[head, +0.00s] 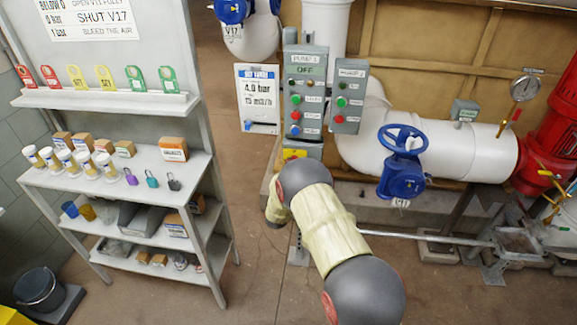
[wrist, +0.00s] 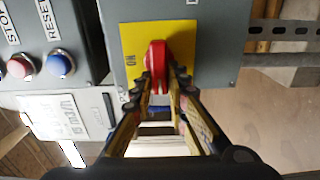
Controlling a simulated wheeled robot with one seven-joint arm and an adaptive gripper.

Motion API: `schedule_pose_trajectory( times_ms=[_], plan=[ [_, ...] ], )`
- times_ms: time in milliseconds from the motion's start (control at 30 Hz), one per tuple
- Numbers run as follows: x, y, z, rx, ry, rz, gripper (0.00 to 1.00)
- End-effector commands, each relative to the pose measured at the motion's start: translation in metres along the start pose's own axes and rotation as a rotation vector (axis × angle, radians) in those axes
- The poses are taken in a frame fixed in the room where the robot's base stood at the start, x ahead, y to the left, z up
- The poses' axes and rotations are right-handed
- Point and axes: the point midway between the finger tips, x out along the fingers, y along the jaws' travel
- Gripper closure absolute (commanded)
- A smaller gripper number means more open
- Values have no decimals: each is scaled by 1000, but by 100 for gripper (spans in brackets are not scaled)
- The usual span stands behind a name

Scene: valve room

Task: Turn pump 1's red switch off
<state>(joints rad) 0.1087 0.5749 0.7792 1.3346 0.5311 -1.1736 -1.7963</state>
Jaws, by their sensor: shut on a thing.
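The red switch (wrist: 156,56) sits on a yellow plate (wrist: 130,40) on a grey box in the wrist view. Its handle runs up and down in that picture, and an "ON" mark shows at the plate's left edge. My gripper (wrist: 160,84) is shut on the handle, one finger on each side. In the head view, pump 1's grey panel (head: 305,92) stands at the centre, with a green display reading "OFF". A strip of the yellow plate (head: 294,153) shows below it.
A second grey button box (head: 348,96) is right of the panel. A blue valve wheel (head: 402,140) on the white pipe (head: 455,150) stands close to my arm's right. A shelf rack (head: 120,178) with tags, padlocks and boxes is at left. Floor between is clear.

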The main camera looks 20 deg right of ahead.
Motion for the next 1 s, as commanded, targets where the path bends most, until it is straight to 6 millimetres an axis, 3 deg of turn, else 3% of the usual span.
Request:
schedule_pose_trajectory(
  times_ms=[467, 500, 800, 1000],
  plan=[
    [0, 0, -2, -15, 3, 0, 100],
    [0, 0, -2, -15, 3, 0, 83],
    [0, 0, -1, -14, 1, 0, 66],
    [0, 0, 0, -13, 1, 0, 66]
  ],
)
